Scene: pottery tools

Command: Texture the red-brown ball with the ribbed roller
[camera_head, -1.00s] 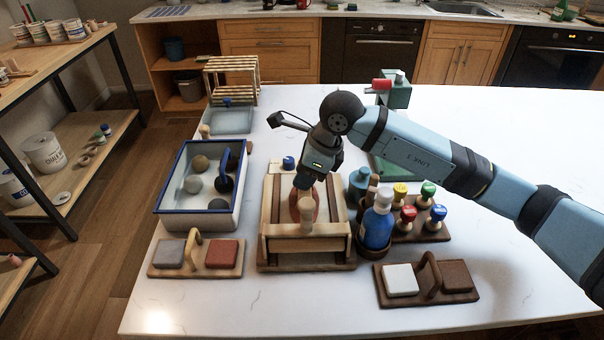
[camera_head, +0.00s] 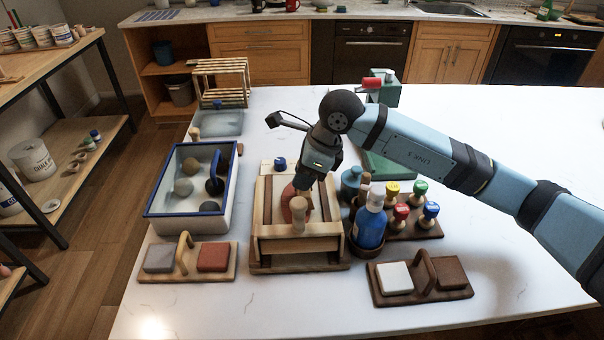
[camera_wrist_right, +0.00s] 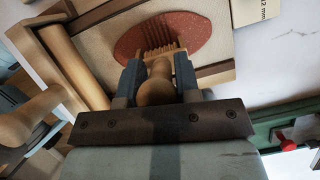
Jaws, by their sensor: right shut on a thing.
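The red-brown clay (camera_head: 287,196) lies in the wooden frame (camera_head: 262,215) at the middle of the table. In the right wrist view the clay (camera_wrist_right: 207,35) shows as a flat oval on a pale board, not as a ball. My right gripper (camera_head: 303,186) is low over the frame. In the wrist view it (camera_wrist_right: 158,80) is shut on the wooden handle of the ribbed roller (camera_wrist_right: 157,88). The roller's ribbed end is over the clay and seems to touch it; the fingers hide part of it. My left gripper is not in view.
A blue-rimmed tub (camera_head: 160,215) with several balls stands left of the frame. A blue bottle (camera_head: 369,228) and several coloured stamps (camera_head: 401,214) stand close on the right. Two carriers with clay blocks (camera_head: 212,257), (camera_head: 450,273) are in front. The table's right front is clear.

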